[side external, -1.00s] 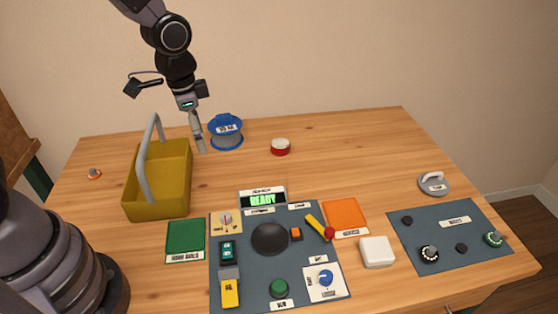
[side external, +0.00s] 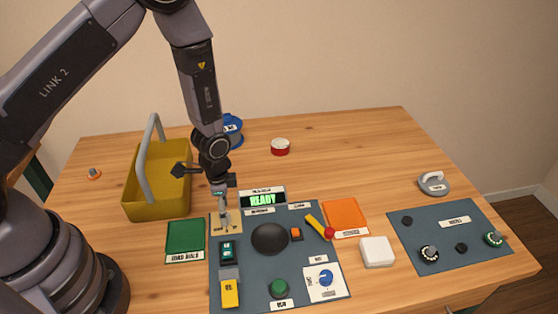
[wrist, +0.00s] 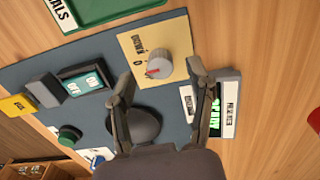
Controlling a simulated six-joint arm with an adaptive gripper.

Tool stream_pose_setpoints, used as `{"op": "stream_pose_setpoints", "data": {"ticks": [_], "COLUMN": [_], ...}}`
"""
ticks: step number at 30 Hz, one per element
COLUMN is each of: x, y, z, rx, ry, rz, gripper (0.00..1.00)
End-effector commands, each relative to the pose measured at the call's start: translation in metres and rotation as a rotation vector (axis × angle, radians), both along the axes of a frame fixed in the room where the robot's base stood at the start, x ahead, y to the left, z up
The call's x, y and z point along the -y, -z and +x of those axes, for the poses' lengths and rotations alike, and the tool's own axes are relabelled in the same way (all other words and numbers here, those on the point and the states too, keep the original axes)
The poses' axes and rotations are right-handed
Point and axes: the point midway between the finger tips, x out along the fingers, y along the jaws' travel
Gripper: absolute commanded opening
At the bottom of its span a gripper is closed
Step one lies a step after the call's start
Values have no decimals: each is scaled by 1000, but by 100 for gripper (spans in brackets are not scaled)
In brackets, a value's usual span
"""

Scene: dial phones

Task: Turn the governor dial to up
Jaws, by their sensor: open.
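A grey dial knob with a red pointer mark (wrist: 160,63) sits on a tan plate (wrist: 128,45) with small lettering that I cannot read surely. In the side view the tan plate (side external: 238,230) is at the back left of the blue-grey panel, and my gripper (side external: 225,212) hides most of its knob. In the wrist view my gripper (wrist: 160,76) is open, with its fingertips apart and the knob showing between and just beyond them. I cannot tell whether they touch it. A second dial, blue on a white plate (side external: 326,278), is at the panel's front right.
A READY display (side external: 263,198) stands just right of my gripper. A dark dome (side external: 269,238), a rocker switch (side external: 227,251), a green button (side external: 279,288) and a red-tipped yellow lever (side external: 318,225) are close by. A yellow basket (side external: 158,180) stands behind left.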

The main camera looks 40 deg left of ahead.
Motion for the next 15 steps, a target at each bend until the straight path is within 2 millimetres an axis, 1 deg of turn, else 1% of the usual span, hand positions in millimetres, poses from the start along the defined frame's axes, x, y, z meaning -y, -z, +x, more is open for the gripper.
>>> {"op": "stream_pose_setpoints", "data": {"ticks": [3,6,15], "x": [0,0,0], "y": [12,17,20], "z": [0,0,0], "rx": [-1,1,1], "ry": [-2,-1,0], "rz": [0,1,1], "gripper": [54,54,54]}}
